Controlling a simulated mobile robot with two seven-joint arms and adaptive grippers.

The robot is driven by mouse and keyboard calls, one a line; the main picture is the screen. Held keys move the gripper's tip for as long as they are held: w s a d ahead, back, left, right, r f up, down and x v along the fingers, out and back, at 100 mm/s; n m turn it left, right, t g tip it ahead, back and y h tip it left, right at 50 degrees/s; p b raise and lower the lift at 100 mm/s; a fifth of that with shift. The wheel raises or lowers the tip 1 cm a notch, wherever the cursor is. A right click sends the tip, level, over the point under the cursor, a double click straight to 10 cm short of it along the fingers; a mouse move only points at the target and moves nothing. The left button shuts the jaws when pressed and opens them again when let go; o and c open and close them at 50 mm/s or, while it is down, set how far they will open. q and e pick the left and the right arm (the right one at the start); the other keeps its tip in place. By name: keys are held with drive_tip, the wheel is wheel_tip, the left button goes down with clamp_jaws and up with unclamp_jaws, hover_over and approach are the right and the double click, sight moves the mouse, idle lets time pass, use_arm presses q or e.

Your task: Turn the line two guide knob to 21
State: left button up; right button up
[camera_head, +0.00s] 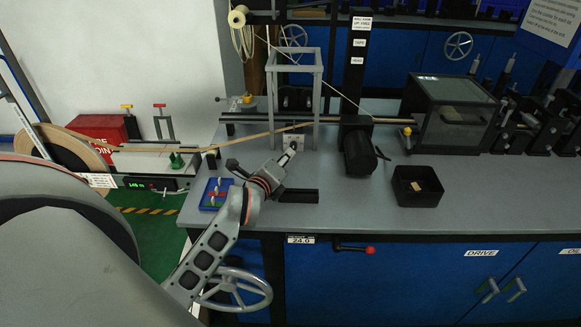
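My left gripper (288,157) reaches in from the lower left over the bench. Its tips are at or very near a small pale block or plate with a knob (298,144) at the foot of the grey upright frame (318,90). I cannot tell whether the fingers touch it or are closed on it. A small readout under the bench edge shows 24.0 (300,239). Which control is the line two guide knob is not clearly marked at this size; the gripper hides part of the pale block. My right gripper is not in view.
A black bin (418,186) and a blue tray (215,194) stand on the bench (350,215). A tape reel (60,150) is at left. The front right bench top is clear.

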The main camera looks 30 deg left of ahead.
sight(292, 147)
use_arm(q)
drive_tip(key=shift+w+a+f+n, duration=0.1)
drive_tip(key=shift+a+f+n, duration=0.25)
drive_tip(key=shift+f+n, duration=0.05)
drive_tip(key=shift+w+a, duration=0.1)
drive_tip(key=x, duration=0.7)
drive_tip(key=shift+w+a+r, duration=0.1)
drive_tip(key=shift+w+r, duration=0.1)
drive_tip(key=shift+w, duration=0.15)
clamp_jaws()
